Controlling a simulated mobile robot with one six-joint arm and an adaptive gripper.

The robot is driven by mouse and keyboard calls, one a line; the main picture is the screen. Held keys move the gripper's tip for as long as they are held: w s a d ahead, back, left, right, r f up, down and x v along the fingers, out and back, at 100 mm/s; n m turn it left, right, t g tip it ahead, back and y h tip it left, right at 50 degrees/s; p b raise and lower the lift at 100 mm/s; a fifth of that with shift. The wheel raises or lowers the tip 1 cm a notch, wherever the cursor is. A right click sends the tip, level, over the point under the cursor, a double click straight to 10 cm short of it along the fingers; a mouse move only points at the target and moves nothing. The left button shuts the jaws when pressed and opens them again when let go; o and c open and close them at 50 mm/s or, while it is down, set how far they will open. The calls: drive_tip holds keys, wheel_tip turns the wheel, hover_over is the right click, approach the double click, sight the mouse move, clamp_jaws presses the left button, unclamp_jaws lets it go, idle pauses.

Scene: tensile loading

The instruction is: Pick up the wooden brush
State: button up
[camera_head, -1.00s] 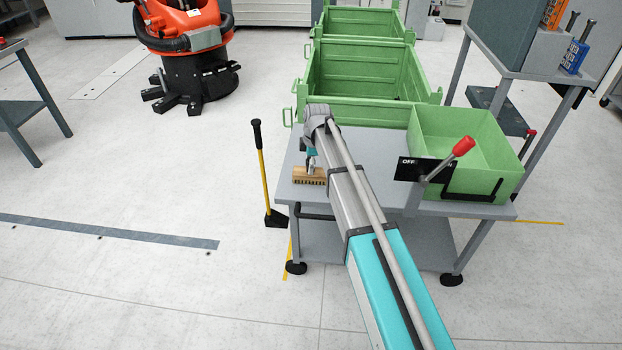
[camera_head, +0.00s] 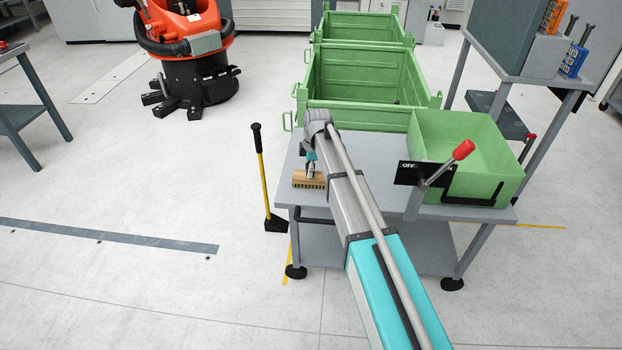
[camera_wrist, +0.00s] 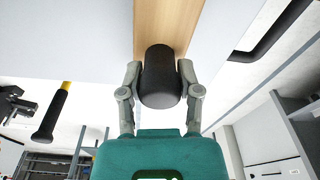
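The wooden brush (camera_head: 309,180) stands upright on the grey table at its front left, bristles down. In the wrist view its pale wooden block (camera_wrist: 168,22) lies beyond a dark rounded handle (camera_wrist: 160,78). My gripper (camera_head: 311,168) is directly over the brush in the head view, pointing down. In the wrist view the two grey fingers of my gripper (camera_wrist: 160,72) stand on either side of the handle, very close to it. The handle hides part of the inner finger faces, so contact is unclear.
A green bin (camera_head: 465,140) and a red-knobbed lever (camera_head: 463,150) are on the table's (camera_head: 380,150) right side. Large green crates (camera_head: 365,75) stand behind it. A yellow-handled tool (camera_head: 262,180) stands on the floor to its left. Open floor lies further left.

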clamp_jaws()
drive_tip(key=shift+r, duration=0.15)
wheel_tip(320, 180, up, 3)
drive_tip(key=p, duration=0.3)
drive_tip(key=s+d+r+p, duration=0.3)
drive_tip(key=s+r+p, duration=0.6)
drive_tip(key=s, duration=0.4)
drive_tip(key=shift+s+r+p, duration=0.35)
drive_tip(key=shift+r+p, duration=0.05)
drive_tip(key=shift+p, duration=0.15)
drive_tip(key=shift+d, duration=0.1)
